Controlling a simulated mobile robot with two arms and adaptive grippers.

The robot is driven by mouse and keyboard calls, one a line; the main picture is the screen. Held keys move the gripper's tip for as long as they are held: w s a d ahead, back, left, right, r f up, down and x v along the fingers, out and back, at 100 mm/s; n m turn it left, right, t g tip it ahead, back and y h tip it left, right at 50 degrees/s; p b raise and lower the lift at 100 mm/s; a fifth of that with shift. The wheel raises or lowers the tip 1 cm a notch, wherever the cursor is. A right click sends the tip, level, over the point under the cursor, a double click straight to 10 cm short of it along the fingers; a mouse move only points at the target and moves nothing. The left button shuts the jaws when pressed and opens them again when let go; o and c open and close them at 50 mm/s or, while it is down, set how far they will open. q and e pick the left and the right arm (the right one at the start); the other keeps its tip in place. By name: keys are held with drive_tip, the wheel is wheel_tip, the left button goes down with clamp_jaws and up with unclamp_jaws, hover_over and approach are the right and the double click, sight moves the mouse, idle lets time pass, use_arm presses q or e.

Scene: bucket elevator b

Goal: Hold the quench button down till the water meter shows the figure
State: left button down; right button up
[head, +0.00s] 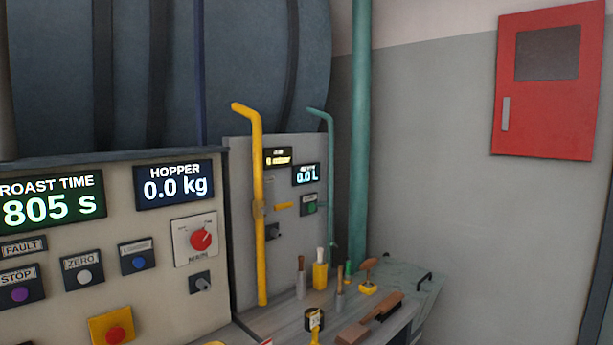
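The water meter is most likely the small dark display (307,174) on the grey panel in the middle of the head view. It reads 0.0 L in pale blue. Just below it is a green button (310,208) on a dark plate with a small label I cannot read. It may be the quench button. Nothing touches it. Neither of my grippers is in view.
A yellow pipe (261,220) stands before the panel's left side; a thin green pipe (331,180) runs along its right. Brushes and handled tools crowd the bench (275,318) below. The left console (150,235) shows ROAST TIME 805 s and HOPPER 0.0 kg.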

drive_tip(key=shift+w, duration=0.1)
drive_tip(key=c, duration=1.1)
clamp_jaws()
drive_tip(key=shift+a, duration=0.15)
